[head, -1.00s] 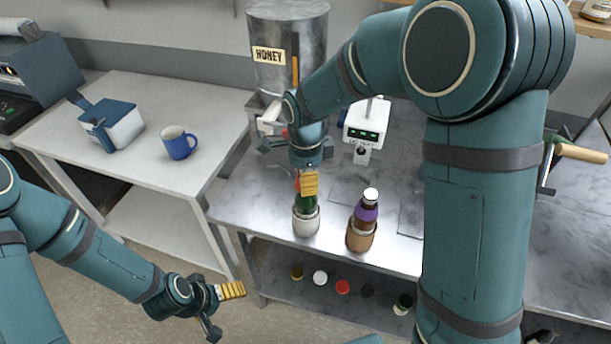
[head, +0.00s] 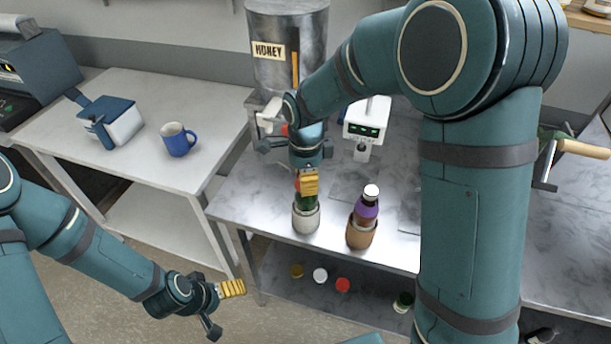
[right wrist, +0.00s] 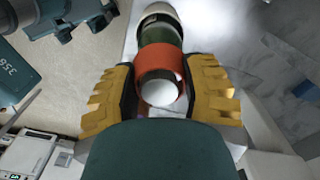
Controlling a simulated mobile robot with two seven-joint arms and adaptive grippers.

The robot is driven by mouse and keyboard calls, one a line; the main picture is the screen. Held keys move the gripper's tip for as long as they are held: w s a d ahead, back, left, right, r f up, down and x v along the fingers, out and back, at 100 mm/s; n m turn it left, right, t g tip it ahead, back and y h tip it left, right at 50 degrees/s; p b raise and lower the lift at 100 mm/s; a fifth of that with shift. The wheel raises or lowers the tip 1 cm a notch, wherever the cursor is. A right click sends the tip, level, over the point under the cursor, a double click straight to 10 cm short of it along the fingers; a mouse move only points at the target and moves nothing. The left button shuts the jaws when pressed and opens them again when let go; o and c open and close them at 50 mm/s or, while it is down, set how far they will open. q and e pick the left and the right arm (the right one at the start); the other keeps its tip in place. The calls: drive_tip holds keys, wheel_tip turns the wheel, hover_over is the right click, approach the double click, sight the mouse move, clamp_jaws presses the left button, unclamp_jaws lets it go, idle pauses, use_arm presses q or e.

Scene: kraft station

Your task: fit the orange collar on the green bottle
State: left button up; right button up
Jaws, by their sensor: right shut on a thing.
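The green bottle (head: 305,202) stands in a pale cup-shaped holder (head: 306,220) on the metal table. In the right wrist view its green body (right wrist: 160,36) and white cap (right wrist: 160,94) show. The orange collar (right wrist: 161,62) lies around the bottle's upper part, behind the cap, between my right fingers. My right gripper (right wrist: 162,74) is shut on the collar; in the head view the gripper (head: 308,185) hides most of it. I cannot tell how firmly the collar is seated. My left gripper (head: 232,289) hangs in front of the tables, holding nothing visible; its jaw gap cannot be made out.
A purple bottle (head: 368,208) in a brown holder (head: 361,235) stands close to the right. A honey tank (head: 287,50) and a white device with a green display (head: 366,130) stand behind. A blue mug (head: 178,140) is on the left table. Several caps lie on the lower shelf.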

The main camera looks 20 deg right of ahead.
idle(0.3)
drive_tip(key=o, duration=0.8)
drive_tip(key=shift+c, duration=0.2)
drive_tip(key=o, duration=0.4)
drive_tip(key=shift+c, duration=0.2)
drive_tip(key=shift+r+p, duration=0.3)
drive_tip(key=shift+r+p, duration=0.3)
drive_tip(key=shift+r, duration=0.05)
drive_tip(key=shift+r+p, duration=0.9)
drive_tip(key=shift+r, duration=0.1)
